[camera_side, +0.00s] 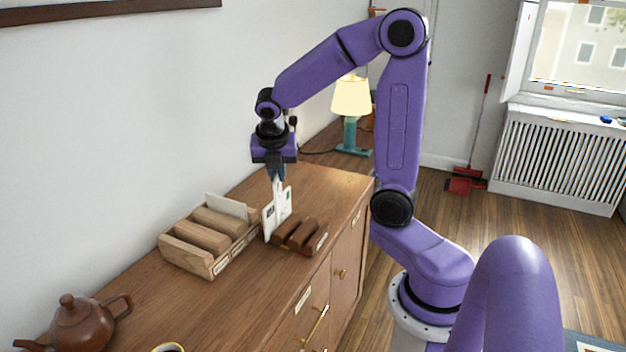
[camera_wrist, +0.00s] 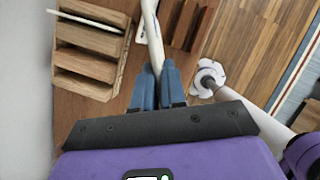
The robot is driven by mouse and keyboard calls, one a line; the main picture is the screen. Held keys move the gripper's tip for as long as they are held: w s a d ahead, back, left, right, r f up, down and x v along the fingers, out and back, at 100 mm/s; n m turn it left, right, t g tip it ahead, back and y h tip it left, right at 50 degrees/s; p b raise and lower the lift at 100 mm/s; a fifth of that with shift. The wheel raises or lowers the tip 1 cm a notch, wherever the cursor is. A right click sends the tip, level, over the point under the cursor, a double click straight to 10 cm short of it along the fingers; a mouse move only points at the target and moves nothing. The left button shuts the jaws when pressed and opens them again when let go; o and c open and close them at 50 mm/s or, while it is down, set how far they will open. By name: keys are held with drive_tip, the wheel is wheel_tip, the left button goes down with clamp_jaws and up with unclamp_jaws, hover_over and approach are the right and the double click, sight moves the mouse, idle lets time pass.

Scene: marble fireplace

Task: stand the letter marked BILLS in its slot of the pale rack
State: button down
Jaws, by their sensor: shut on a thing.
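My gripper (camera_side: 277,180) points down over the cabinet top and is shut on a white letter (camera_side: 269,222). The letter is held upright between the pale rack and the dark rack, with small dark marks on its face that I cannot read. In the wrist view the fingers (camera_wrist: 158,88) pinch the letter (camera_wrist: 153,42), seen nearly edge-on. The pale rack (camera_side: 192,262) stands to the left of the letter, with wooden dividers and small labels on its front. Another pale letter (camera_side: 226,205) stands in its rear slot; it also shows in the wrist view (camera_wrist: 85,21).
A dark brown rack (camera_side: 312,241) stands just right of the held letter, close to it. A brown teapot (camera_side: 82,324) and a cup rim (camera_side: 168,348) are at the near end. A lit lamp (camera_side: 351,105) stands at the far end. Cabinet top between teapot and pale rack is clear.

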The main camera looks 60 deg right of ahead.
drive_tip(key=w+a+n+t+y, duration=0.1)
drive_tip(key=w+a+n, duration=0.3)
drive_tip(key=w, duration=0.3)
drive_tip(key=w+a+n+y, duration=0.2)
drive_tip(key=w+a+n, duration=0.2)
drive_tip(key=w, duration=0.3)
drive_tip(key=w+a+n+t+y, duration=0.1)
drive_tip(key=w+a+n, duration=0.25)
drive_tip(key=w, duration=0.35)
wheel_tip(320, 180, down, 8)
drive_tip(key=shift+n, duration=0.45)
drive_tip(key=shift+s+f, duration=0.1)
drive_tip(key=shift+f, duration=3.6)
idle(0.4)
drive_tip(key=c, duration=1.1)
unclamp_jaws()
